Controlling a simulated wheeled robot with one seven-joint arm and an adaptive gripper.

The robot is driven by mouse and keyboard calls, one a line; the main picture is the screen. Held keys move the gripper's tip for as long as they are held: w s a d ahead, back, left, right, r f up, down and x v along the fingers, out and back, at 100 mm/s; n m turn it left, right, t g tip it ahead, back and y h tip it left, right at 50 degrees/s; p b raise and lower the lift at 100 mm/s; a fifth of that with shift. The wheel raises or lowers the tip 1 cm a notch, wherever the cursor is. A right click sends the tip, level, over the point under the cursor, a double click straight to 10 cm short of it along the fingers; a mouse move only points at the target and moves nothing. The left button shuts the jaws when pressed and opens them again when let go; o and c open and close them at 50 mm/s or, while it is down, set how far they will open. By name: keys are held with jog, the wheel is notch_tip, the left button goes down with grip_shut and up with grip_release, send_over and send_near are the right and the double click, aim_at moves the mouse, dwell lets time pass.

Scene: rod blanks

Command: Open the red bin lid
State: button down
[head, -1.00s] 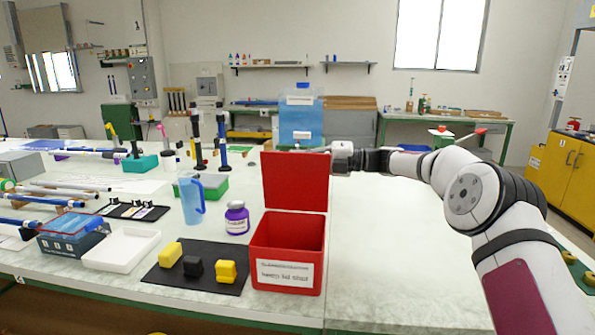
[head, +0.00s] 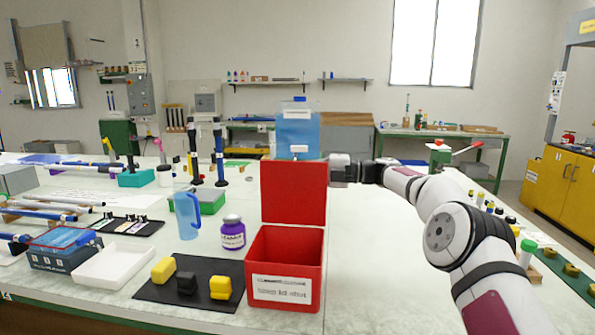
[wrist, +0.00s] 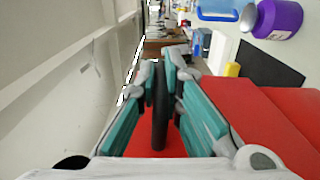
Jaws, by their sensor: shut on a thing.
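The red bin (head: 262,255) stands at the front of the bench with its top open and a white label on its front. Its red lid (head: 293,192) stands upright at the back edge of the bin. My gripper (wrist: 160,72) has teal-padded fingers on either side of a dark bar (wrist: 160,112), apparently the lid's handle, and is shut on it. The red lid (wrist: 228,105) lies below and right of the fingers in the wrist view. In the head view the fingers are mostly hidden at the lid's top edge.
A black mat (head: 205,288) with yellow and black blocks lies left of the bin. A purple jar (head: 232,233) and a blue jug (head: 187,215) stand behind the mat. A white tray (head: 115,265) is farther left.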

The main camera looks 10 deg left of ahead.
jog(key=c, duration=1.7)
grip_release()
jog(key=shift+d+f, duration=0.15)
jog(key=shift+f, duration=0.3)
jog(key=shift+w, duration=0.1)
jog(key=shift+r, duration=0.25)
jog(key=shift+d, duration=0.35)
jog(key=d, duration=1.1)
jog(key=shift+s+d, duration=0.1)
jog(key=shift+s, duration=0.2)
